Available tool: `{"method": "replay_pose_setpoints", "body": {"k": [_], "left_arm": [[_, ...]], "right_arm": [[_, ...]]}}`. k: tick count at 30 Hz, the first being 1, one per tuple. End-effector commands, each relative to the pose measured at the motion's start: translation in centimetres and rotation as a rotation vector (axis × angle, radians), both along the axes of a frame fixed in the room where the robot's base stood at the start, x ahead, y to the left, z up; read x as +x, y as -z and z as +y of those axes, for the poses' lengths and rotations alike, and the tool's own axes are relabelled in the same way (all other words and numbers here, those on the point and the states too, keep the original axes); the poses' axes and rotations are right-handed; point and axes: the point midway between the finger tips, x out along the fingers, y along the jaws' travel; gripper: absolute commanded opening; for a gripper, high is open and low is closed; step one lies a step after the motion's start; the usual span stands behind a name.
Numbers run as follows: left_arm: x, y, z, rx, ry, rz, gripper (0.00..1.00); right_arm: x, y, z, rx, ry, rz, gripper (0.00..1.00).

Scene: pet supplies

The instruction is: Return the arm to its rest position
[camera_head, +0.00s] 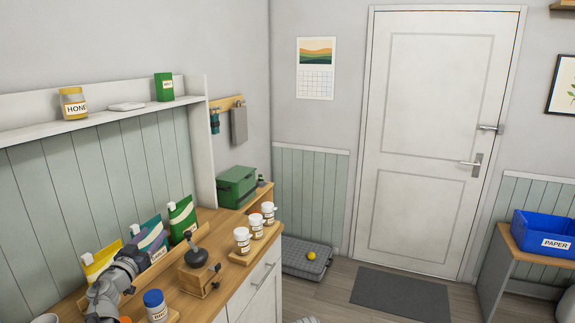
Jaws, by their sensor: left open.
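My left gripper (127,269) is at the lower left, over the wooden counter top (222,223). It is grey and open, with nothing seen between its fingers. It is in front of the yellow pouch (101,262) and partly hides it. A blue-lidded jar (155,305) stands just to its right and nearer to me. My right gripper is not in view.
A wooden box with a dark knob (196,276) and several white jars (242,241) stand to the right. A green box (237,187) is farther back. The floor mat (414,298) lies clear before the door.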

Motion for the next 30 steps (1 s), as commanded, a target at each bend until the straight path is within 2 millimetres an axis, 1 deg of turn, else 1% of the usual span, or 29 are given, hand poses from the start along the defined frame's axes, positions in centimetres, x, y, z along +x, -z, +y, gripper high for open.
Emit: {"method": "replay_pose_setpoints", "body": {"k": [1, 6, 8, 10, 11, 14, 17, 18, 20, 21, 23, 24, 26, 27, 29, 30], "left_arm": [[0.2, 0.2, -0.6, 0.001, -0.023, -0.008, 0.66], [0.9, 0.7, -1.8, -0.001, -0.151, -0.020, 0.66], [1.0, 1.2, -2.4, -0.003, -0.205, -0.012, 0.66], [1.0, 2.4, -3.3, -0.007, -0.280, 0.017, 0.66], [0.9, 3.1, -3.8, -0.011, -0.314, 0.037, 0.66], [0.1, 6.4, -6.0, -0.016, -0.424, 0.150, 0.66], [-1.5, 10.7, -8.7, -0.009, -0.501, 0.315, 0.66], [-2.4, 12.6, -10.1, -0.001, -0.518, 0.394, 0.66], [-4.1, 15.6, -12.4, 0.015, -0.530, 0.524, 0.66], [-5.5, 17.6, -14.1, 0.030, -0.528, 0.615, 0.66], [-7.6, 20.4, -16.7, 0.058, -0.509, 0.750, 0.66], [-9.2, 22.1, -18.4, 0.081, -0.487, 0.838, 0.66], [-11.8, 24.5, -21.0, 0.116, -0.444, 0.970, 0.66], [-13.6, 25.9, -22.7, 0.145, -0.408, 1.055, 0.66], [-16.5, 27.7, -25.2, 0.189, -0.344, 1.177, 0.66], [-18.4, 28.6, -26.7, 0.218, -0.299, 1.252, 0.66]], "right_arm": [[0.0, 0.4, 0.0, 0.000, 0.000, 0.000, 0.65], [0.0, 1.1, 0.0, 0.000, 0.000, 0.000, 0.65], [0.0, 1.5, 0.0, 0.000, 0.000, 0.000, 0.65], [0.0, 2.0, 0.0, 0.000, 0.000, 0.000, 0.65], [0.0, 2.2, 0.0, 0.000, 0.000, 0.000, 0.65], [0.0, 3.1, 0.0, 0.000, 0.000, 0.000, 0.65], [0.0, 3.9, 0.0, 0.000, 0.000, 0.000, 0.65], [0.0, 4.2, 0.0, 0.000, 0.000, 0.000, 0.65], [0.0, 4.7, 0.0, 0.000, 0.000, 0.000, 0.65], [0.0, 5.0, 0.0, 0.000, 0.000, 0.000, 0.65], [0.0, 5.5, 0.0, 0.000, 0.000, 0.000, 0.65], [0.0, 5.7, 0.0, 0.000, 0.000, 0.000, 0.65], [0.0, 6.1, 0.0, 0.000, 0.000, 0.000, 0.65], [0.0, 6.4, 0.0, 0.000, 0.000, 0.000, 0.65], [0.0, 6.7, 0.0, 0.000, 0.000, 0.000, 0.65], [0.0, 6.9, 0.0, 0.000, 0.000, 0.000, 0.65]]}}
